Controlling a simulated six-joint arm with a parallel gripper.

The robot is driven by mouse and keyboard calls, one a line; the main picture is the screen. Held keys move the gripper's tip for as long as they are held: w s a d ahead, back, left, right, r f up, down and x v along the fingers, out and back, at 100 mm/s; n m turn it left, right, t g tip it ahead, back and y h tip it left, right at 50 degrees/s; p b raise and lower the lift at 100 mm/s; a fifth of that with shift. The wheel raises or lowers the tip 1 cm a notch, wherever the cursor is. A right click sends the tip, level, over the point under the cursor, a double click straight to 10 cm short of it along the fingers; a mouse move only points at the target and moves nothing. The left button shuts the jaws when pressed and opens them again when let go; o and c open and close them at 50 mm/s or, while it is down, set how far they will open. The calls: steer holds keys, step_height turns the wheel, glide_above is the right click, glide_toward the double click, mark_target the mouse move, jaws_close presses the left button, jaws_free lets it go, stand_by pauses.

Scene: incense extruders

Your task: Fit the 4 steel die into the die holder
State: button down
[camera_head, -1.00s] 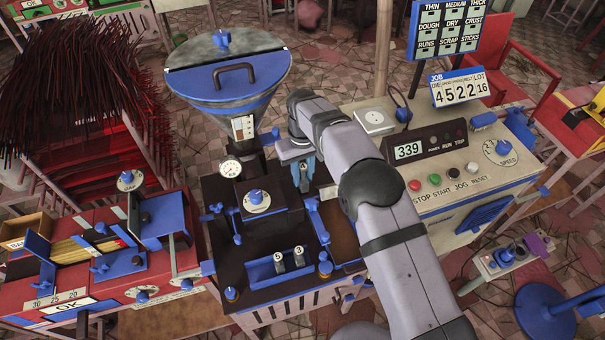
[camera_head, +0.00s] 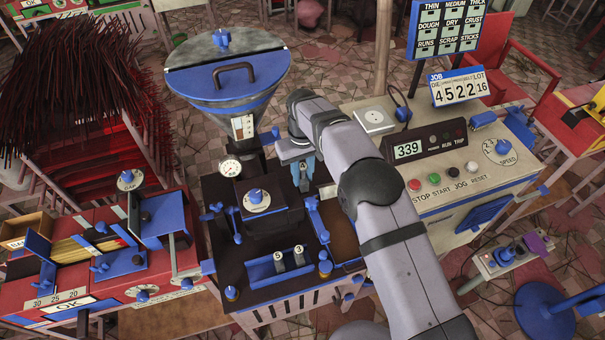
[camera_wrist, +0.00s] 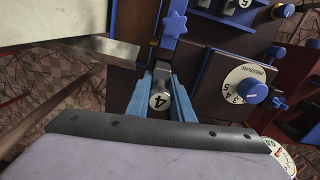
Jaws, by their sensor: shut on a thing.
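My gripper (camera_wrist: 158,100) is shut on the steel die marked 4 (camera_wrist: 160,99), a short steel cylinder with its numbered face towards the wrist camera. In the head view the gripper (camera_head: 303,176) is over the machine's back right part, beside the arm, and the die's label (camera_head: 304,166) just shows. A blue bar with a star knob (camera_wrist: 174,23) lies just beyond the die in the wrist view, and also shows in the head view (camera_head: 313,207). It looks like part of the die holder, but I cannot tell for sure. The die's far end is hidden.
A blue rack (camera_head: 262,271) at the machine's front holds dies marked 5 (camera_head: 279,262) and 3 (camera_head: 299,256). The pressure dial (camera_wrist: 245,86) is to the right in the wrist view. The hopper (camera_head: 226,75) stands behind, the control console (camera_head: 455,165) to the right.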

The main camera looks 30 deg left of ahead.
mark_target(303, 165)
steer(key=shift+f+b, duration=0.65)
steer(key=shift+f, duration=0.6)
stand_by(0.7)
steer(key=shift+f, duration=0.25)
stand_by(0.5)
steer(key=shift+r+p, duration=1.9)
steer(key=shift+r, duration=1.15)
steer(key=shift+w+r, duration=0.1)
